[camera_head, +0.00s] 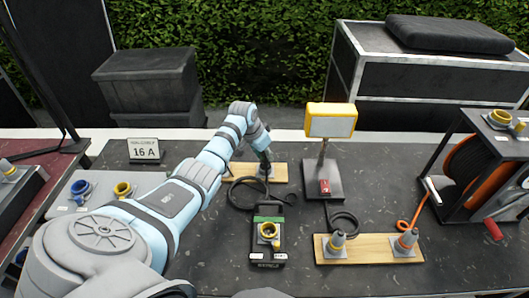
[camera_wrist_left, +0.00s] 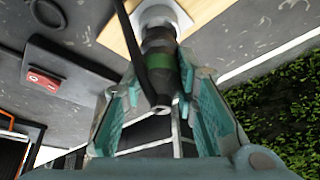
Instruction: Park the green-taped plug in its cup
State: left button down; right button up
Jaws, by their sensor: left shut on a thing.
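The green-taped plug (camera_wrist_left: 160,65) is dark with a green band. In the left wrist view its front end meets a grey cup (camera_wrist_left: 178,14) on a wooden board (camera_wrist_left: 118,35); I cannot tell how deep it sits. My left gripper (camera_wrist_left: 160,100) is shut on the plug, with a finger on each side. A black cable runs beside the plug. In the head view my left gripper (camera_head: 265,152) is above the rear board (camera_head: 280,172), and the cup there is mostly hidden. My right gripper is not in view.
A black box with a green stripe and yellow socket (camera_head: 268,230) stands in front. A front board (camera_head: 365,250) holds two grey cups with plugs. A yellow work lamp (camera_head: 330,122) stands right of my gripper, and a cable reel (camera_head: 475,170) farther right.

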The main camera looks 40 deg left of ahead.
pick_arm(q)
jog(key=shift+f+b, duration=0.7)
jog(key=shift+f, duration=0.45)
jog(key=c, duration=1.2)
grip_release()
jog(key=shift+o, duration=0.2)
jog(key=o, duration=0.3)
jog(key=shift+r, duration=0.1)
notch_tip(320, 180, up, 5)
jog(key=p, duration=0.5)
jog(key=shift+p, duration=0.3)
